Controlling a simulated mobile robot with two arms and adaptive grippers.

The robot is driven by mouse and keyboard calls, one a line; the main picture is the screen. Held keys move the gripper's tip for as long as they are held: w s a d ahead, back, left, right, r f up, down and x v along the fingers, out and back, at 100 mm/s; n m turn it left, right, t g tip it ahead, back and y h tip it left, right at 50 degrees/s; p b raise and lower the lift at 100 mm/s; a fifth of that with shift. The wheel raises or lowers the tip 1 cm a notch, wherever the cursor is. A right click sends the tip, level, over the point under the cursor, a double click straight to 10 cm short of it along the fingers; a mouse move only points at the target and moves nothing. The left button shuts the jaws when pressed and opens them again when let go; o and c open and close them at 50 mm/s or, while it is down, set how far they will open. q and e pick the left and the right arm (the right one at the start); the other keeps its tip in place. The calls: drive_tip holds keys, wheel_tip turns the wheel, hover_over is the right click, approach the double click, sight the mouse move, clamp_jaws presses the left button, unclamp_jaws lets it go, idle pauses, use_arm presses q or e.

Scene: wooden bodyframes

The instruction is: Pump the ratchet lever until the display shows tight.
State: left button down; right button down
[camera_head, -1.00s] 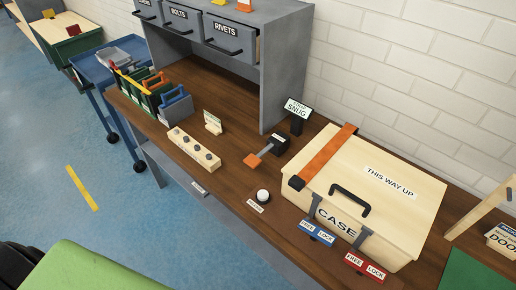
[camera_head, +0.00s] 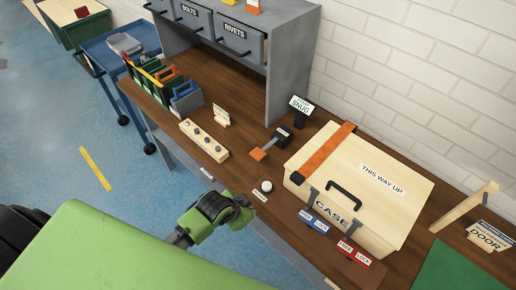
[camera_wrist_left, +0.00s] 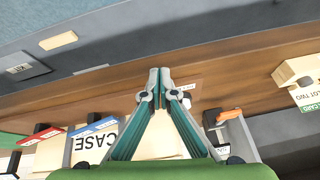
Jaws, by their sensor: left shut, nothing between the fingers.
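The ratchet lever has a black body (camera_head: 284,135) and a grey arm with an orange end (camera_head: 258,154), lying low toward the bench's front edge. The display (camera_head: 302,105) on a black post behind it reads SNUG. An orange strap (camera_head: 327,152) crosses the pale case (camera_head: 372,160). My left gripper (camera_head: 238,212) is in front of the bench edge, apart from the lever; its fingertips are hard to make out there. In the left wrist view, its fingers (camera_wrist_left: 160,76) are shut and empty, with the orange lever end (camera_wrist_left: 229,115) to their right. My right gripper is not in view.
A white round button (camera_head: 267,186) sits near the bench edge. A wooden block with pegs (camera_head: 204,139) and tool bins (camera_head: 160,85) lie left of the lever. Blue (camera_head: 314,223) and red (camera_head: 354,251) FREE/LOCK latch plates are before the case. A shelf stands behind.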

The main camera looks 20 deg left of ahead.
use_arm(q)
wheel_tip(320, 180, up, 6)
drive_tip(key=d+p, duration=0.1)
wheel_tip(320, 180, up, 9)
drive_tip(key=m+t+p, duration=0.1)
drive_tip(key=m+t, duration=0.2)
drive_tip(key=m, duration=0.3)
hover_over(257, 154)
drive_tip(key=shift+d+h, duration=0.1)
drive_tip(key=shift+h, duration=0.3)
drive_tip(key=shift+f, duration=0.1)
wheel_tip(257, 154, down, 7)
drive_tip(key=b, duration=0.6)
drive_tip(key=shift+s+r+b, duration=0.1)
drive_tip(key=shift+r+b, duration=0.1)
drive_tip(key=shift+b, duration=0.2)
wheel_tip(257, 154, down, 2)
drive_tip(key=shift+b, duration=0.5)
drive_tip(key=shift+f, duration=0.15)
